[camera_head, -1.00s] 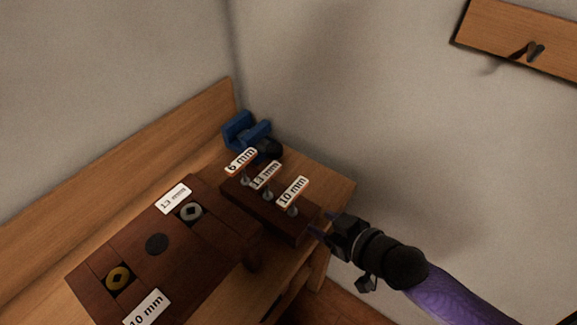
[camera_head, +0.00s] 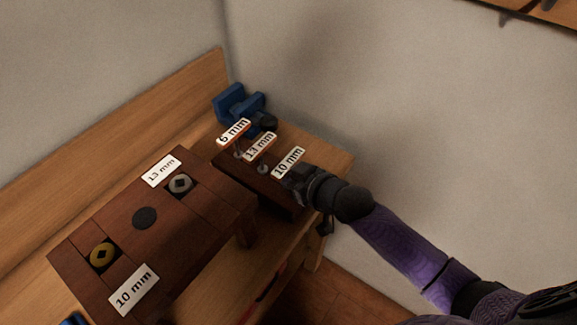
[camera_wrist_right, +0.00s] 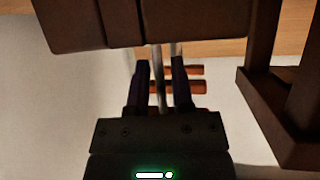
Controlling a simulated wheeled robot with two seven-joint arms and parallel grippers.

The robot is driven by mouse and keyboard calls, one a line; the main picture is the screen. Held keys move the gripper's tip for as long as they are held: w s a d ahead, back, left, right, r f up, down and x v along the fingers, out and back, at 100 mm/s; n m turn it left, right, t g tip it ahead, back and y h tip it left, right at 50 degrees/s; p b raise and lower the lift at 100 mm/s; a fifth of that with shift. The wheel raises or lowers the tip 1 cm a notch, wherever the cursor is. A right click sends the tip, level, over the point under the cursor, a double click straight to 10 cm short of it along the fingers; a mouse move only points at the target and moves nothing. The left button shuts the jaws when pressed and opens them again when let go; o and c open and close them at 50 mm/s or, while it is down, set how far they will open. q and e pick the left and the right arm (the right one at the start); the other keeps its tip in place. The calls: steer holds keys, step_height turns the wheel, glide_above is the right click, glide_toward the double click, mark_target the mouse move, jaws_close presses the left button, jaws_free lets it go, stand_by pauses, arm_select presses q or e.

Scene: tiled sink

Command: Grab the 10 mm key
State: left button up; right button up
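The 10 mm key (camera_head: 288,161) stands at the near end of the dark wooden key stand (camera_head: 233,175); its white tag shows above my right gripper (camera_head: 291,178), which hides its shaft in the head view. In the right wrist view, my right gripper's (camera_wrist_right: 161,85) two dark fingers are apart, with a thin metal shaft (camera_wrist_right: 159,80) between them. I cannot tell whether the fingers touch it. The 13 mm key (camera_head: 259,147) and 6 mm key (camera_head: 233,132) stand farther back in the row. My left gripper is out of view.
A dark wooden box (camera_head: 206,216) with 13 mm and 10 mm plates and round sockets stands left of the stand. A blue vise (camera_head: 239,103) sits at the bench's back corner.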

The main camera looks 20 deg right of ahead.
jaws_close()
